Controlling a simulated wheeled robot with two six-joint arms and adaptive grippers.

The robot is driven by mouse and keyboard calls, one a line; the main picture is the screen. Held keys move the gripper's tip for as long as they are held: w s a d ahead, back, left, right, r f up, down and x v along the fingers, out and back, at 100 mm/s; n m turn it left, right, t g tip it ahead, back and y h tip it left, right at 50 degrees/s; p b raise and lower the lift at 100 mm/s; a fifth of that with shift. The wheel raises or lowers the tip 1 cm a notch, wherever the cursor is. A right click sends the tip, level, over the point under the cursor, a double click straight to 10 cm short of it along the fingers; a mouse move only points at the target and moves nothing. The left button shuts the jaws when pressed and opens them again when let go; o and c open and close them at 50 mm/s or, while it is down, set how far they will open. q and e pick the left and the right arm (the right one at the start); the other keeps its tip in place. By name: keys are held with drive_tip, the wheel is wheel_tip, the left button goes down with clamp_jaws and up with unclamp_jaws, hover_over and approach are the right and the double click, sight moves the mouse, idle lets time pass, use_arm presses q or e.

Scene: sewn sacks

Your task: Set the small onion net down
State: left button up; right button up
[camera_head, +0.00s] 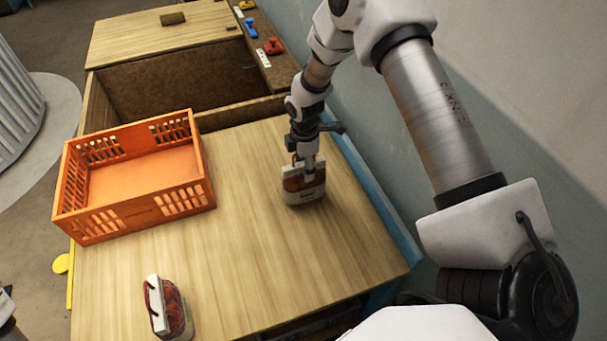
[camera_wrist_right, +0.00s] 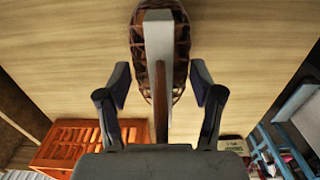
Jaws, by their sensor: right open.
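The small onion net (camera_head: 304,194), reddish brown with a pale strip along its top and a pale label, stands on the wooden table below my right gripper (camera_head: 303,172). In the right wrist view the dark red mesh net (camera_wrist_right: 180,60) lies between and beyond my right fingertips (camera_wrist_right: 160,90), its pale top strip toward the camera. The fingers are apart, one on each side, with gaps to the strip. The net's underside is hidden. My left gripper is not clearly visible.
An orange crate (camera_head: 140,212), empty, stands on the table's left. Another red net with a pale top (camera_head: 177,312) stands at the front left. An open compartment (camera_head: 180,85) lies behind. A blue rail (camera_head: 372,196) runs along the right edge. The middle table is clear.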

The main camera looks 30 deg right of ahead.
drive_tip(key=shift+s, duration=0.1)
clamp_jaws()
drive_tip(key=shift+s+r, duration=0.1)
drive_tip(key=shift+s, duration=0.05)
